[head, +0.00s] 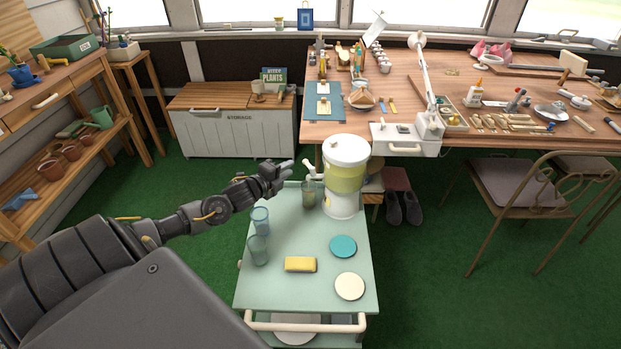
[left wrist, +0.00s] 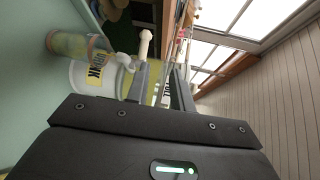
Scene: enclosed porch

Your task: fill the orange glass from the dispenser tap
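The drink dispenser (head: 345,178) stands at the back of the green cart, with a white lid and yellow liquid inside; it also shows in the left wrist view (left wrist: 98,78). Its pale tap (head: 309,168) faces left, and the tap's handle (left wrist: 145,44) shows in the left wrist view. A tinted glass (head: 309,193) stands upright below the tap. In the left wrist view this glass (left wrist: 72,45) looks yellowish-green with an orange tint; its fill level is unclear. My left gripper (head: 284,168) is open and empty, just left of the tap. My right gripper is out of view.
A blue glass (head: 261,219) and a grey-green glass (head: 258,250) stand on the cart's left side. A yellow sponge (head: 300,264), a teal disc (head: 343,246) and a cream disc (head: 349,286) lie nearer. The cluttered workbench (head: 460,85) stands behind, right.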

